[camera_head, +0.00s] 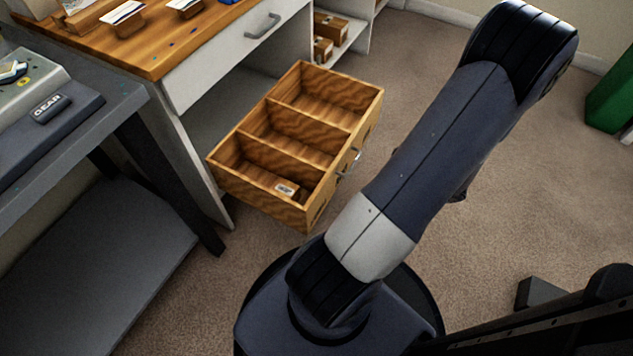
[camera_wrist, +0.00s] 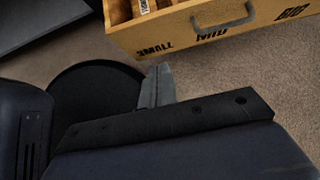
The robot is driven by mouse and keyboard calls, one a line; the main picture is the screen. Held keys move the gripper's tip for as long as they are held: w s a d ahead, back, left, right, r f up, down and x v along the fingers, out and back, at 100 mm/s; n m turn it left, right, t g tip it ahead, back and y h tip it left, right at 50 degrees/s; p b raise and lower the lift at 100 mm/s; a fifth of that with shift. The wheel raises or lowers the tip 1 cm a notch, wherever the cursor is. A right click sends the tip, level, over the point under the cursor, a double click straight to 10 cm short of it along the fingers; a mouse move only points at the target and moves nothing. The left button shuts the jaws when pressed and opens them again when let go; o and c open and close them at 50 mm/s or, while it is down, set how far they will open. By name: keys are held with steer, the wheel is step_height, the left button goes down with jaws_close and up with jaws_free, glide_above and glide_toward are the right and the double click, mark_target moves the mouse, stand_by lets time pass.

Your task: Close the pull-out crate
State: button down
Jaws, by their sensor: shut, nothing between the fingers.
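The wooden pull-out crate (camera_head: 258,203) is pulled out of the grey-white cabinet, over the carpet. It has three compartments, and a small item with a white label (camera_head: 286,189) lies in the nearest one. Its metal handle (camera_head: 352,159) is on the front face. In the wrist view the crate's front (camera_wrist: 265,32) shows the words SMALL, MID and BIG, with the handle (camera_wrist: 226,24) above MID. My gripper (camera_wrist: 158,82) is shut and empty, a little apart from the crate's front at its SMALL end. In the head view my gripper is hidden by my arm.
The cabinet's wooden top (camera_head: 168,55) carries several small items, above a closed drawer (camera_head: 225,65). A grey side table (camera_head: 125,95) stands at left. Shelves with cardboard boxes (camera_head: 332,25) stand behind. A green bin (camera_head: 612,100) is at far right. Carpet right of the crate is clear.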

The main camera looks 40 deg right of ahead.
mark_target(324, 185)
steer(key=shift+w+a+r+b+x, duration=0.1)
steer(key=shift+w+r+b+x, duration=0.25)
steer(key=shift+b+x, duration=1.15)
steer(key=shift+w+a+r+b+x, duration=0.15)
steer(key=shift+w+r+b+x, duration=0.2)
steer(key=shift+x, duration=2.4)
steer(key=shift+w+a+r+b+x, duration=0.1)
steer(key=shift+w+r+b+x, duration=0.5)
steer(key=shift+x, duration=1.5)
steer(key=shift+s+f, duration=0.3)
steer(key=shift+w+a+b, duration=0.15)
steer(key=shift+w+b, duration=0.25)
steer(key=shift+w, duration=0.1)
steer(key=w+a, duration=0.4)
steer(key=w, duration=1)
steer(key=w+a+b, duration=0.1)
steer(key=w+a, duration=0.3)
steer(key=w, duration=1.1)
steer(key=shift+a, duration=0.2)
steer(key=shift+w+r, duration=0.15)
